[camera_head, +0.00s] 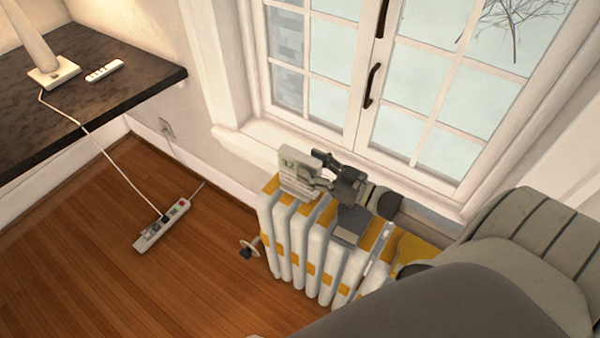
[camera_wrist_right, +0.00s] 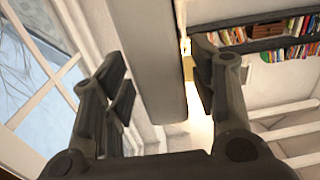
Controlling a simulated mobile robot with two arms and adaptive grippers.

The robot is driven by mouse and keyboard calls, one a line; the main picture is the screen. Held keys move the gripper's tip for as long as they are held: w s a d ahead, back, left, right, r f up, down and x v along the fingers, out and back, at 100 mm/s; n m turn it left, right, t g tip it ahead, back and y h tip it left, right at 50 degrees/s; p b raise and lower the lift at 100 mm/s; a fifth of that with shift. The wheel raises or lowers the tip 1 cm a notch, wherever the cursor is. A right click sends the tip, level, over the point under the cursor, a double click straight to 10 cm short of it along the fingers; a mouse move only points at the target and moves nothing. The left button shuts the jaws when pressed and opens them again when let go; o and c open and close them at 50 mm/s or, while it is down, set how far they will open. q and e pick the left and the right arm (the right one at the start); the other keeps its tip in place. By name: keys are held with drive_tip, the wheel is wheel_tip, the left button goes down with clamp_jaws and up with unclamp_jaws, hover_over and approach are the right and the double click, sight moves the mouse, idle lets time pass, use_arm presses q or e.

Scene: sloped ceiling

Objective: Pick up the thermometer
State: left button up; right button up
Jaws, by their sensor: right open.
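The thermometer (camera_head: 297,174) is a pale upright panel with a dark number display near its top. In the head view it stands over the far left end of the white radiator, by the window sill. My right gripper (camera_head: 321,174) is just right of it, with its fingers pointing at it. In the right wrist view a grey slab (camera_wrist_right: 150,60), which looks like the thermometer, stands between the open fingers of the right gripper (camera_wrist_right: 162,78). Whether either finger touches it is unclear. My left gripper is not in view.
The white radiator (camera_head: 298,237) with yellow-orange patches is under my right gripper. The window (camera_head: 400,90) and its sill (camera_head: 250,135) are behind. A dark shelf (camera_head: 100,55) holds a lamp base. A power strip (camera_head: 162,225) lies on the wooden floor.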

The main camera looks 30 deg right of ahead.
sight(299, 162)
drive_tip(key=x, duration=0.4)
drive_tip(key=shift+a, duration=0.1)
drive_tip(key=shift+c, duration=0.4)
clamp_jaws()
